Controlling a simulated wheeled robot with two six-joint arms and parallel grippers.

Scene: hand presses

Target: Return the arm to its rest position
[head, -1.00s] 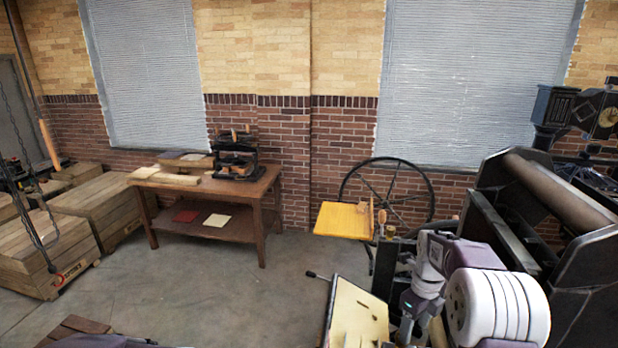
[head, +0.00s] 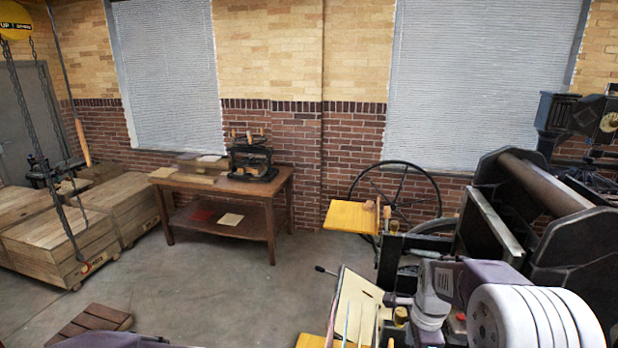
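My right arm (head: 470,290), white and purple, comes in at the lower right of the head view, in front of the presses. Its gripper is not clearly visible; the arm's far end is hidden near the press bed. A small part of my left arm (head: 115,342) shows at the bottom edge, and its gripper is out of view.
A press with a yellow board (head: 350,217) and a spoked wheel (head: 372,172) stands beyond the arm. A large roller press (head: 545,185) is close at right. A wooden table (head: 280,183), wooden crates (head: 70,248) and a hanging chain (head: 58,190) are farther left. The middle floor is clear.

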